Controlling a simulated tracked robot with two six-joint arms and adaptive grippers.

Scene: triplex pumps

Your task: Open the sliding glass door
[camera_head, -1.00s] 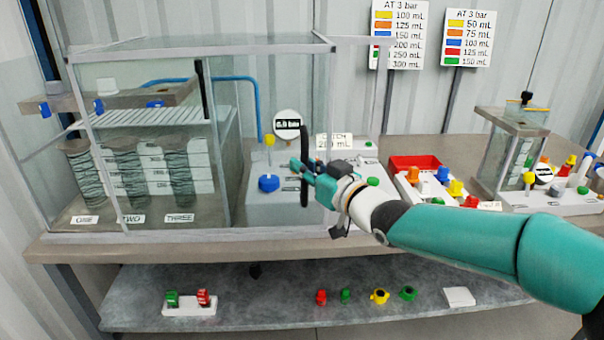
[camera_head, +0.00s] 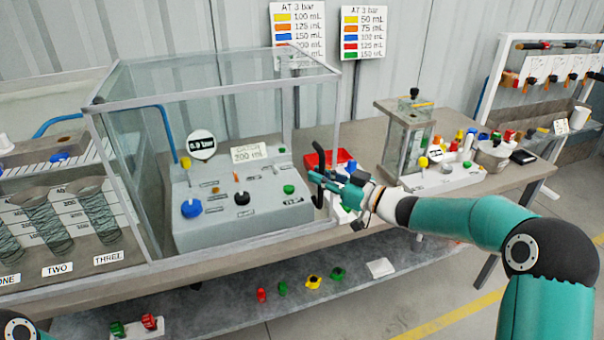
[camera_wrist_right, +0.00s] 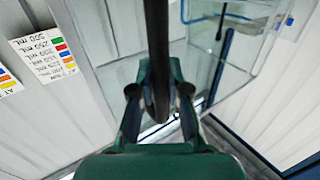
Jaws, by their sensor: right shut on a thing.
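The glass enclosure (camera_head: 210,86) stands on the bench with a pale frame. Its sliding glass door carries a black upright handle (camera_head: 318,172), which is at the right, near the enclosure's right front corner. My right gripper (camera_head: 326,178) is shut on this handle. In the right wrist view the dark handle (camera_wrist_right: 157,50) runs between the two fingers of my gripper (camera_wrist_right: 158,100). The clear pane's edges are hard to make out. A grey control box (camera_head: 240,205) with a round gauge and a blue knob shows inside or behind the glass. My left gripper is out of view.
A red tray (camera_head: 318,160) is just behind my right gripper. A small glass unit (camera_head: 405,145) and several coloured caps stand further right on the bench. Coloured parts lie on the lower shelf (camera_head: 220,305). Three spring-like cylinders stand at left.

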